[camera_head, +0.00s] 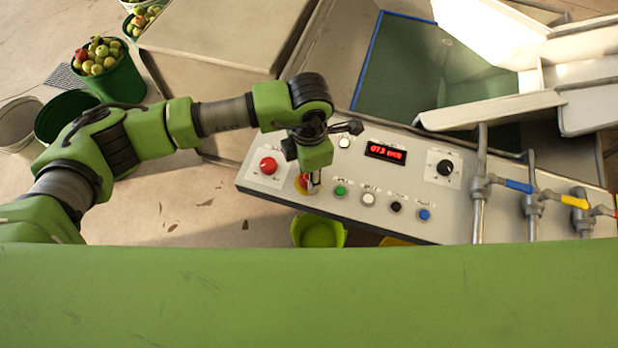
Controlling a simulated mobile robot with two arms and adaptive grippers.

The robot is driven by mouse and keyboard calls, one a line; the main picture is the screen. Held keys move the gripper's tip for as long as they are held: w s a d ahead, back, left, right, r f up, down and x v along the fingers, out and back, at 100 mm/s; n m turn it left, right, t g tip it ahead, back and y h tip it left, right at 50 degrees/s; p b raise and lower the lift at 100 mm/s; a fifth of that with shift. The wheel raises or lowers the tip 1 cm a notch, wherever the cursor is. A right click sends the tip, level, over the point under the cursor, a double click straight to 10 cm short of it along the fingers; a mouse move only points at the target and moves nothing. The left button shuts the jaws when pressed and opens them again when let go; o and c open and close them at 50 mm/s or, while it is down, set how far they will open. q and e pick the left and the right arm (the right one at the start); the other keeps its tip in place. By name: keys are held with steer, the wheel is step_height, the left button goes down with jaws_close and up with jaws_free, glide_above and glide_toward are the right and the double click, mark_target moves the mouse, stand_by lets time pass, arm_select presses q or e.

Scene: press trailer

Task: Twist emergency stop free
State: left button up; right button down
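The grey control panel (420,218) runs across the right half of the head view. The emergency stop (301,186) is near its left end; a patch of its yellow surround and a little red show, and the rest is hidden by my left gripper. My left gripper (313,182) is right over the emergency stop, its tip pointing down at it. I cannot tell whether its fingers touch or hold the button. My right gripper is not in view.
A red rotary knob (268,165) sits just left of the emergency stop. Green, white, black and blue buttons (424,214) line the front edge, beside a red display (386,152) and a black dial (445,168). Pipes with valve levers (519,186) rise at right. Apple buckets (112,84) stand upper left.

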arm_select(q)
steer(key=m+b, duration=0.3)
steer(key=b, duration=0.1)
steer(key=shift+f, duration=0.2)
steer(key=shift+r+m+b, duration=0.15)
steer(key=shift+m+b, duration=0.55)
steer(key=shift+b, duration=0.2)
steer(key=o, duration=1.1)
steer(key=shift+r, duration=0.25)
step_height(320, 180, up, 12)
steer(key=shift+f, duration=0.2)
